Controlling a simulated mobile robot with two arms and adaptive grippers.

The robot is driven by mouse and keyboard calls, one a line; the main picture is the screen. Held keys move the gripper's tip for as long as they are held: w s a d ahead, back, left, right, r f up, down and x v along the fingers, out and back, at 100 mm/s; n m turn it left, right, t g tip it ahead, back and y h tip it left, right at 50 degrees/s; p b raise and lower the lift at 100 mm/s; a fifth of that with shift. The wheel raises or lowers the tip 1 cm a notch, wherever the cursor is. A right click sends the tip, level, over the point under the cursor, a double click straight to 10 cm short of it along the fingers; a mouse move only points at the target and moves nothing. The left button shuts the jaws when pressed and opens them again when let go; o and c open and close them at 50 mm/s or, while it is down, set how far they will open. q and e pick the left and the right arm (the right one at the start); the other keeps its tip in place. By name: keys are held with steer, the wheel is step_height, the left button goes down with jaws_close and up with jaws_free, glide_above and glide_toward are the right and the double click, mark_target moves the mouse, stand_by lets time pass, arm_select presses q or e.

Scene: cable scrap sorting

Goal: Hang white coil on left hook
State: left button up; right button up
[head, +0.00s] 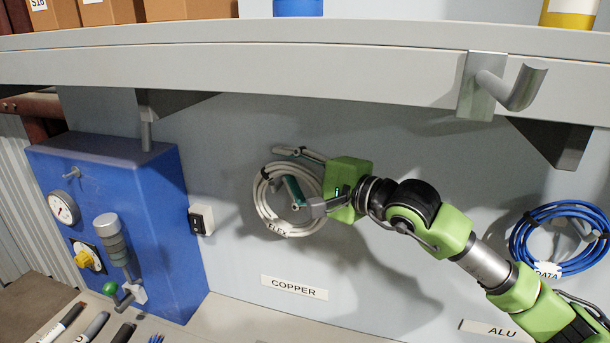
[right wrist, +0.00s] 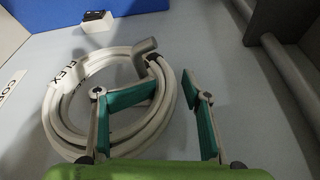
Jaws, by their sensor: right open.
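The white coil (head: 261,208), tagged FLEX, is against the wall above the COPPER label (head: 294,287). The coil also shows in the right wrist view (right wrist: 54,118). The grey left hook (right wrist: 146,46) shows at the coil's edge in the wrist view; the coil appears to hang around it, though the contact is partly hidden. My right gripper (head: 288,178) is open at the coil. In the wrist view the right gripper (right wrist: 173,72) has one finger over the ring and the other outside it, with a coil strand between them. My left gripper is not in view.
A blue coil (head: 561,238) hangs at right above the ALU label (head: 500,329). A shelf (head: 300,70) with a large hook (head: 505,88) overhangs the wall. A blue gauge box (head: 120,215) and a switch (head: 201,220) are at left. Pens (head: 62,320) lie on the bench.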

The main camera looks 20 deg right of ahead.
steer(key=v, duration=1)
steer(key=shift+f, duration=0.1)
steer(key=shift+s+d, duration=0.35)
steer(key=shift+s, duration=0.2)
steer(key=shift+s, duration=0.1)
